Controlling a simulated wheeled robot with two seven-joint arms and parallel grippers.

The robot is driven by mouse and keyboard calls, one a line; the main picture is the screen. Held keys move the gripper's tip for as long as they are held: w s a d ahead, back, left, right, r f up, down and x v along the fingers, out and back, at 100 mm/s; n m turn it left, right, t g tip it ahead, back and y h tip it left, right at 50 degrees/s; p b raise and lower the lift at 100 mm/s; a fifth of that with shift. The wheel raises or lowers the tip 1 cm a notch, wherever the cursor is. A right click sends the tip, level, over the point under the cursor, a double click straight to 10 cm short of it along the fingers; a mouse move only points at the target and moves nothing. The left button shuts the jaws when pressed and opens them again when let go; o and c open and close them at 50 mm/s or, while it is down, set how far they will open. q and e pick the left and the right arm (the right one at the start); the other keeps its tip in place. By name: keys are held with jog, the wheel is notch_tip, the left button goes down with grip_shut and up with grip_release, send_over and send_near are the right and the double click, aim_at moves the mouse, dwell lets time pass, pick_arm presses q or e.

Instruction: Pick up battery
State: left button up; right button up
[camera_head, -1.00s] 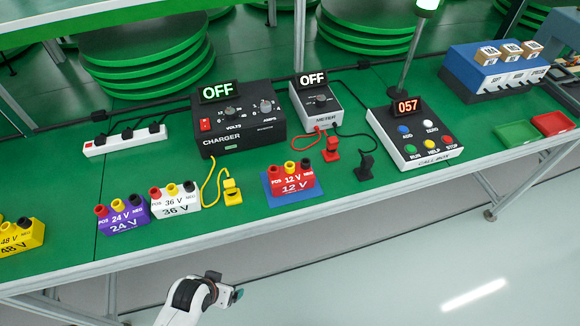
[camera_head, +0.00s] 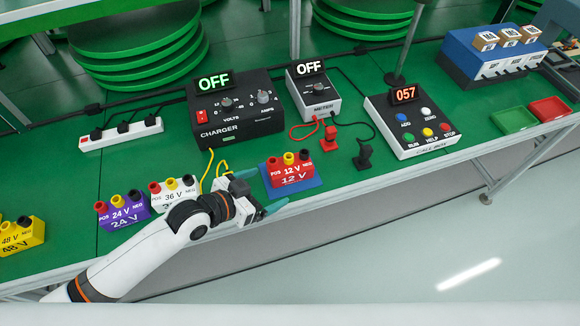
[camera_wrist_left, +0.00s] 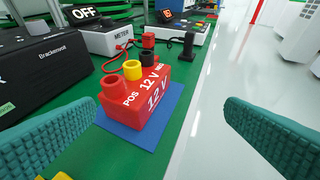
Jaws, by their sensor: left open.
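The red 12 V battery (camera_head: 290,172) has red, yellow and black posts on top and stands upright on a blue mat (camera_head: 311,184). It also shows in the left wrist view (camera_wrist_left: 137,92), between my two spread fingers and beyond them. My left gripper (camera_head: 260,195) is open and empty, just left of the red battery and apart from it. A purple 24 V battery (camera_head: 122,212) and a white 36 V battery (camera_head: 160,196), partly hidden by my arm, stand to the left. A yellow 48 V battery (camera_head: 20,238) is at the far left. My right gripper is not in view.
A charger (camera_head: 238,118) and a meter (camera_head: 316,108), both reading OFF, stand behind the batteries. The call box (camera_head: 425,135) is further right. The front table edge is close.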

aim_at(301, 160)
pick_arm(q)
jog(key=shift+h, duration=0.4)
jog(key=x, duration=0.4)
jog(key=w+r+p+x, duration=0.1)
jog(key=x, duration=0.3)
jog(key=w+a+x, duration=0.1)
jog(key=x, duration=0.3)
jog(key=shift+w+r, duration=0.15)
jog(key=shift+w, duration=0.1)
jog(key=shift+a+t, duration=0.1)
jog(key=shift+t, duration=0.2)
jog(key=shift+s, duration=0.1)
jog(key=c, duration=1.6)
jog(key=shift+r, duration=0.15)
jog(key=shift+c, duration=1)
